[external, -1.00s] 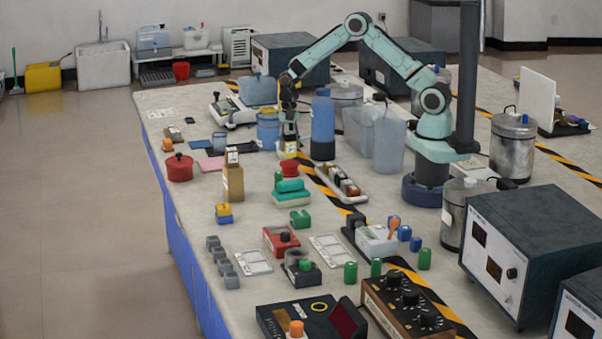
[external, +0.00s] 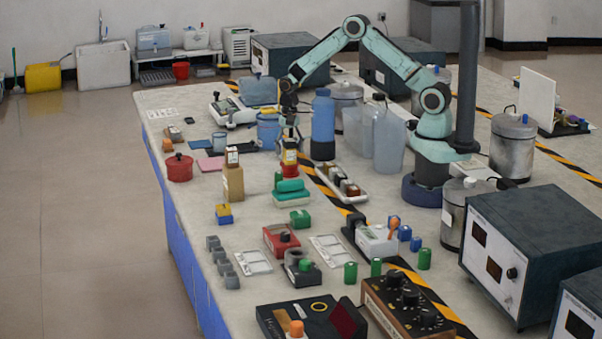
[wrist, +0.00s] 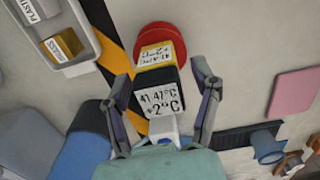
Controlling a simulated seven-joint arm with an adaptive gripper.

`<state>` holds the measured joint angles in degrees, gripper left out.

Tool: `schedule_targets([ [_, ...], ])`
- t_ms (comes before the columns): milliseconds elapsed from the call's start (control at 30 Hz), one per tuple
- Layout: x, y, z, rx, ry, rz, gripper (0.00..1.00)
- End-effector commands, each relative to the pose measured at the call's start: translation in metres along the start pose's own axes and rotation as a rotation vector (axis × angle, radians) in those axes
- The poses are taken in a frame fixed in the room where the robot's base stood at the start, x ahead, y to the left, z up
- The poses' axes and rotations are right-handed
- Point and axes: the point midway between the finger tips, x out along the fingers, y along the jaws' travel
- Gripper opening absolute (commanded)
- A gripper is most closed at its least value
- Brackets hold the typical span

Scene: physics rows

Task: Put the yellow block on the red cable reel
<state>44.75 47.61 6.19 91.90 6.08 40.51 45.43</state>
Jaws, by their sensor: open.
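The yellow block (external: 290,158) sits on the red cable reel (external: 290,171) near the middle of the table. In the wrist view the yellow block (wrist: 154,56) lies over the round red reel (wrist: 161,36). A dark piece with a white printed label (wrist: 160,97) adjoins the block on the side nearer me; I cannot tell whether it is part of it. My gripper (wrist: 162,84) is open, its fingers on either side of the dark piece with a gap showing on both sides. My gripper also shows in the external view (external: 291,143).
A tray of small boxes (external: 363,194) and a blue bottle (external: 323,125) stand close to the right. A tan block (external: 233,184) with a labelled piece on top and a green stack (external: 291,197) stand nearer the camera. A pink mat (external: 211,164) lies left.

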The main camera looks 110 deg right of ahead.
Motion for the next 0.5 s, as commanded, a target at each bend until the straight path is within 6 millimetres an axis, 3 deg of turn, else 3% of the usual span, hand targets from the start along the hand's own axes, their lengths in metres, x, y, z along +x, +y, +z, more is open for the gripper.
schedule_targets([
  [300, -0.069, -0.001, -0.001, 0.000, 0.004, -0.004, 0.62],
  [500, -0.104, -0.001, 0.000, 0.000, 0.003, -0.003, 0.62],
])
